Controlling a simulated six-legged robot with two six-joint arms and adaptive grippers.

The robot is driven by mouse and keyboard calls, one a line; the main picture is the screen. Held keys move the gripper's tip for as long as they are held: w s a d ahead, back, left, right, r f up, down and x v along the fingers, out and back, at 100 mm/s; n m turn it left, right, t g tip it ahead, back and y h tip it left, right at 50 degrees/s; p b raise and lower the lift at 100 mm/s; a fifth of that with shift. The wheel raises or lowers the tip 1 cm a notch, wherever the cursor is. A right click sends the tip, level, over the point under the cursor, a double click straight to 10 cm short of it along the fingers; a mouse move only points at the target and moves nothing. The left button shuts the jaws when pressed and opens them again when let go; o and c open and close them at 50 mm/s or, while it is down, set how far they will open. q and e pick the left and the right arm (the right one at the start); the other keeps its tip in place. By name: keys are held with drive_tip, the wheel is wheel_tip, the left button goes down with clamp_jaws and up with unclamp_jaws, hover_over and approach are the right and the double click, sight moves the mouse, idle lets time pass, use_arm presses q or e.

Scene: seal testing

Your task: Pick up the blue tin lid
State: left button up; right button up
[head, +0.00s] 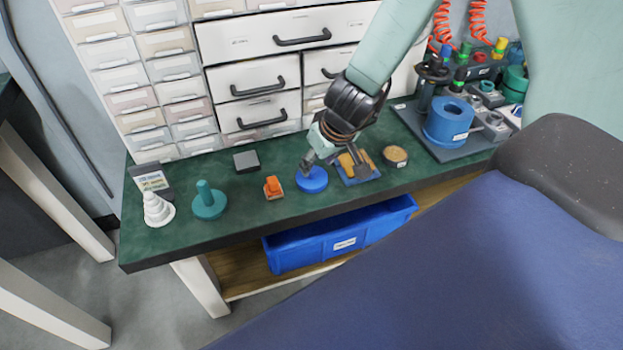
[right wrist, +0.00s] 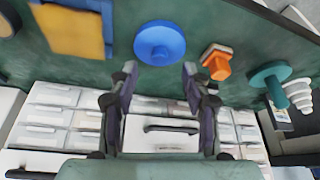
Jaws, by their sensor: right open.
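The blue tin lid (head: 312,181) is a round blue disc lying on the green bench top near its front edge. My right gripper (head: 337,172) is above the bench at the lid, its fingers apart, one over the lid's back edge and one to its right. In the right wrist view the lid (right wrist: 160,43) shows a small raised centre and lies beyond the open fingertips (right wrist: 159,72), roughly centred between them. Nothing is between the fingers. My left gripper is not in view.
An orange part (head: 273,187) stands close left of the lid. A blue-and-yellow piece (head: 357,168) lies close right, beside a round tan tin (head: 395,156). A teal knobbed disc (head: 208,201) and white stepped cone (head: 157,210) stand farther left. A blue bin (head: 340,240) sits below.

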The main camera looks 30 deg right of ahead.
sight(313, 172)
drive_tip(key=shift+w+f+b, duration=0.3)
drive_tip(key=shift+f+b, duration=0.3)
drive_tip(key=b+x, duration=0.2)
drive_tip(key=x, duration=0.1)
drive_tip(key=shift+w+f+b, duration=0.2)
drive_tip(key=shift+w+b, duration=0.05)
drive_tip(key=shift+b, duration=0.1)
drive_tip(key=shift+r, duration=0.1)
clamp_jaws()
